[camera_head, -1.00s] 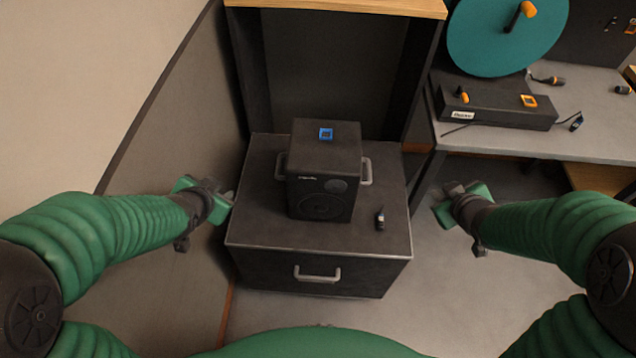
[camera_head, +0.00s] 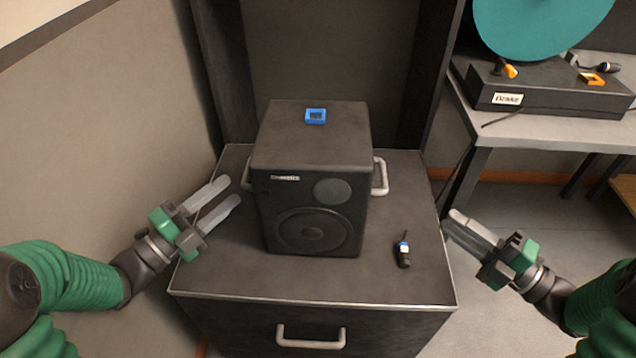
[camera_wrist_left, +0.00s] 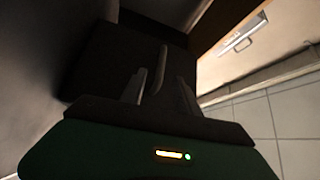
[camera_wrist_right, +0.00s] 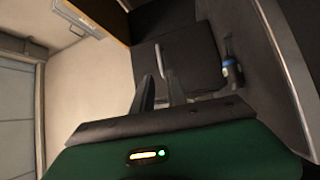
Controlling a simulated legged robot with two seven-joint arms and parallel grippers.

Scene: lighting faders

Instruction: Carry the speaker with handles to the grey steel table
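The black speaker (camera_head: 312,180) stands upright on a dark flight case with a light handle on each side. Its right handle (camera_head: 381,177) shows clearly; its left handle (camera_head: 247,180) is partly hidden by the body. My left gripper (camera_head: 230,193) is open and empty, left of the speaker and apart from the left handle. My right gripper (camera_head: 449,224) is at the right edge of the case, apart from the right handle; its fingers look parted in the right wrist view (camera_wrist_right: 160,88). The grey steel table (camera_head: 545,131) stands at the right.
The flight case (camera_head: 215,264) has a front handle (camera_head: 311,337). A small dark bottle-like item (camera_head: 403,250) lies right of the speaker. A blue square piece (camera_head: 316,116) sits on the speaker. A black box (camera_head: 545,88) takes up part of the table. A wall is close on the left.

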